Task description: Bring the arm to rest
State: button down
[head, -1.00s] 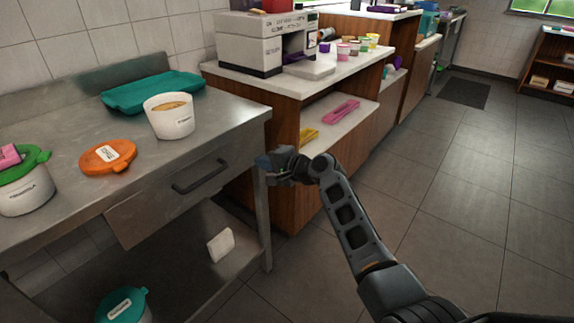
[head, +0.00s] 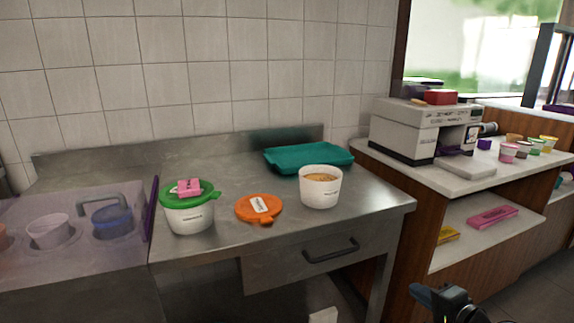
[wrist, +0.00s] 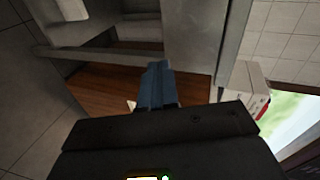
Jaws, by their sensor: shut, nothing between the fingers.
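My gripper (head: 436,297) shows at the bottom right of the head view, in front of the wooden cabinet and below the table top. It is apart from the table and the containers. In the wrist view its blue fingers (wrist: 157,88) are together with nothing between them. Most of my arm is out of the head view.
A steel table (head: 220,238) holds a green-lidded tub (head: 189,216), an orange lid (head: 258,208), an open white tub (head: 320,190) and a teal tray (head: 310,158). A wooden cabinet (head: 402,270) with a white counter stands right. Open floor (head: 540,285) lies at the lower right.

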jog(key=s+a+f+n+h+p, duration=0.1)
jog(key=s+a+f+n+h, duration=0.15)
jog(key=s, duration=1.15)
jog(key=s+a+f+n+h, duration=0.1)
jog(key=s+a+f+n, duration=0.25)
jog(key=s, duration=1.05)
jog(key=s+a+r+n, duration=0.2)
jog(key=s+r+n, duration=0.2)
jog(key=s+r, duration=0.5)
jog(key=s+a+r+n+t+p, duration=0.1)
jog(key=s+a+r+n, duration=0.2)
jog(key=s+r, duration=0.5)
jog(key=s+n, duration=0.1)
jog(key=s, duration=0.2)
jog(key=shift+s+r, duration=0.3)
jog(key=shift+r, duration=0.05)
